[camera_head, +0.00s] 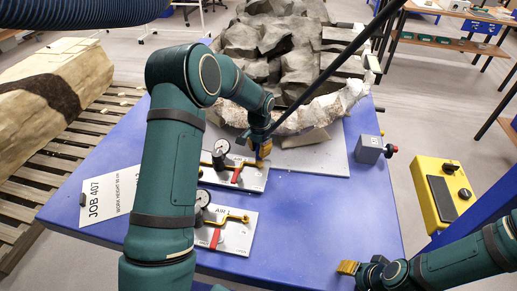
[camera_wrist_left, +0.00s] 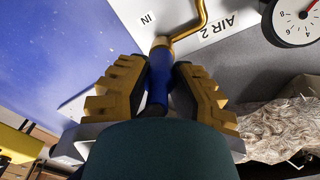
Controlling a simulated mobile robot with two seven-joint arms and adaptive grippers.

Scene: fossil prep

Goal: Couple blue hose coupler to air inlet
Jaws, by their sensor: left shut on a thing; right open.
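My left gripper (camera_head: 263,148) is shut on the blue hose coupler (camera_wrist_left: 157,88), seen between its yellow finger pads in the left wrist view. The coupler's front end is at the brass air inlet (camera_wrist_left: 162,44) beside the "IN" label. They look lined up and touching or nearly so; I cannot tell if the coupler is seated. The inlet belongs to the white "AIR 2" panel (camera_head: 250,181), which has a gauge (camera_head: 221,147) and a red lever (camera_head: 237,174). In the head view my gripper hides the coupler. My right gripper (camera_head: 348,267) is open and empty near the table's front right.
A second air panel (camera_head: 236,238) with gauge and red lever lies nearer. A dark rod or hose (camera_head: 340,62) slants down to my left wrist. Rocks (camera_head: 270,45) and a pale fossil (camera_head: 325,108) stand behind. A grey box (camera_head: 369,150) sits at right. The blue table (camera_head: 330,215) is clear right of the panels.

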